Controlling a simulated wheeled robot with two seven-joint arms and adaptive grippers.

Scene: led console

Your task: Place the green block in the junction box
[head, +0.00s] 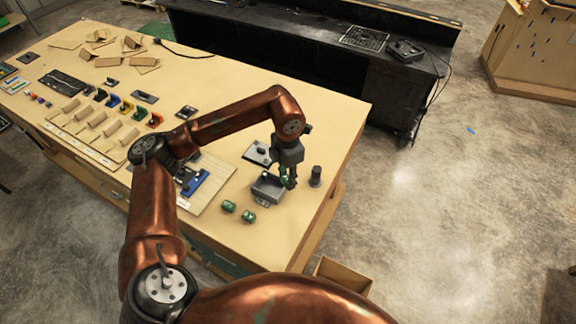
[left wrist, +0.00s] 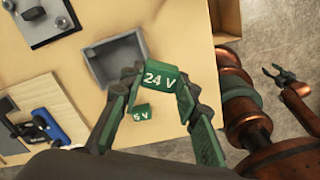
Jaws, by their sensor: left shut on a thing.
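My left gripper (head: 289,183) is shut on a green block marked 24 V, which shows between the fingers in the left wrist view (left wrist: 160,77). The grey open junction box (head: 266,187) stands on the table, and the gripper is at its right side in the head view. In the left wrist view the junction box (left wrist: 97,66) is just beyond the held block, partly behind a finger. Two more green blocks (head: 229,206) (head: 248,216) lie on the table in front of the box; one marked 5 V (left wrist: 141,112) shows below the held block. My right gripper (left wrist: 279,75) looks open and empty.
A dark cylinder (head: 315,176) stands right of the gripper, near the table's right edge. A grey plate with a knob (head: 259,153) lies behind the box. A board with a blue part (head: 196,182) lies to the left.

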